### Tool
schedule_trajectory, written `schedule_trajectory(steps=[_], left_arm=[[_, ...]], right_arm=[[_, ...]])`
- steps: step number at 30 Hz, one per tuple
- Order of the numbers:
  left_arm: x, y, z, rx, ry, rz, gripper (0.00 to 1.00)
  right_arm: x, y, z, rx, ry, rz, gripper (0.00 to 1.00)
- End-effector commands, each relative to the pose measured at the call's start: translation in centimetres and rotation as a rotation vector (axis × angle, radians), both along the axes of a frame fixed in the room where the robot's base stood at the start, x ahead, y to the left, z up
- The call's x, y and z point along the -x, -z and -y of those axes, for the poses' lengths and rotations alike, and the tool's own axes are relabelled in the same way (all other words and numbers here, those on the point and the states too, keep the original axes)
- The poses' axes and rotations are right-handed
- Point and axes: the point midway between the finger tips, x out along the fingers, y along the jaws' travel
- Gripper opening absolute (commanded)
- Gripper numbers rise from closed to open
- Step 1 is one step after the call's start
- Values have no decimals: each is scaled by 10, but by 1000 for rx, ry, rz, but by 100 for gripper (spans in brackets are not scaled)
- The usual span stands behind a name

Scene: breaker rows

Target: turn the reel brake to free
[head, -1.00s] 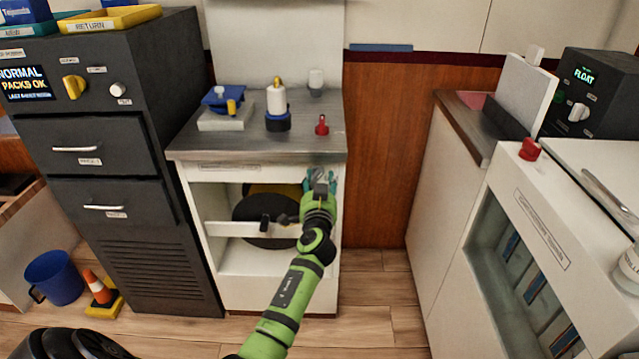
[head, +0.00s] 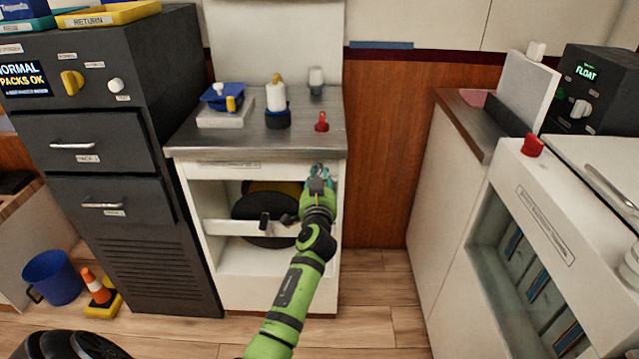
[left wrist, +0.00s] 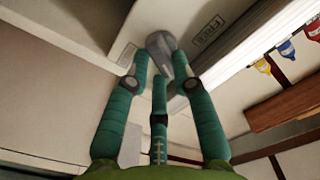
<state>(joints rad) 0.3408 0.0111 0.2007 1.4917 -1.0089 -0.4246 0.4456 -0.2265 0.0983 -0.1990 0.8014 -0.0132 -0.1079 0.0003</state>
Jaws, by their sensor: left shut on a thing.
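The reel brake is a grey knob with a lever-like grip (left wrist: 160,42) on the pale cabinet front, in the left wrist view. A label reading FREE (left wrist: 207,30) is beside it on the right. My left gripper (left wrist: 165,68) has its teal fingers around the knob's grip and is shut on it. In the head view the left gripper (head: 319,172) is at the upper right of the white cabinet front, and it hides the knob there. The dark and yellow reel (head: 262,222) is inside the cabinet's opening, behind a white bar. My right gripper is not in view.
The steel top (head: 250,138) above holds a red knob (head: 321,123), a white cylinder on a blue base (head: 277,105) and a blue device (head: 222,97). A dark drawer cabinet (head: 135,190) stands on the left. Floor right of the cabinet is clear.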

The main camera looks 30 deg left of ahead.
Motion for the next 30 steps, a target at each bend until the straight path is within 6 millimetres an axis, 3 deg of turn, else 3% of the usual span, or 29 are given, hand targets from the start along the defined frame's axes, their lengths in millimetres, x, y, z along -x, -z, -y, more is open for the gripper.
schedule_trajectory(steps=[1, 3, 18, 30], left_arm=[[0, 3, 0, 30, 0, 21, 0], [0, 2, 0, 78, 0, 49, 0], [1, -1, -1, 350, -1, 214, 0], [1, -3, -1, 409, -1, 250, 0]], right_arm=[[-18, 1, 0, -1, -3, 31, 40], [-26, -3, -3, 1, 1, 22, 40], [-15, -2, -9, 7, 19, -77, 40], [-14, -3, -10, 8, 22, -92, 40]])
